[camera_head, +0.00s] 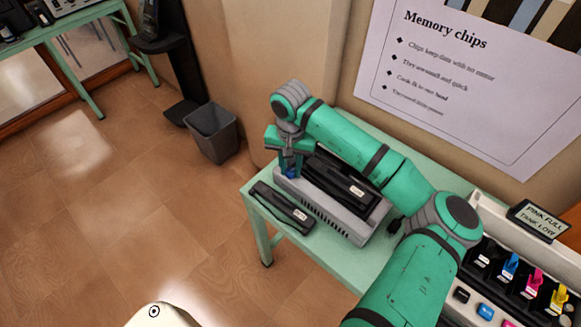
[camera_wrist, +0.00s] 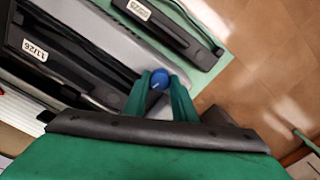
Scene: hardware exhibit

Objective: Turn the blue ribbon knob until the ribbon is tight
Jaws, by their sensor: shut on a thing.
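The blue ribbon knob (camera_wrist: 159,79) sits at the corner of a grey printer-like device and carries a light mark on its face. In the wrist view my gripper (camera_wrist: 161,88) has its two green fingers on either side of the knob, shut on it. In the head view the gripper (camera_head: 290,165) points down at the left end of the grey device (camera_head: 345,222), and only a little of the knob (camera_head: 291,173) shows between the fingers. A black cartridge (camera_head: 340,178) lies in the device. The ribbon itself cannot be made out.
A second black cartridge (camera_head: 282,207) lies on the green table (camera_head: 257,212) beside the device. An ink tank unit (camera_head: 510,275) with coloured parts and a sign (camera_head: 540,220) stands at the right. A grey bin (camera_head: 213,133) stands on the open floor at left.

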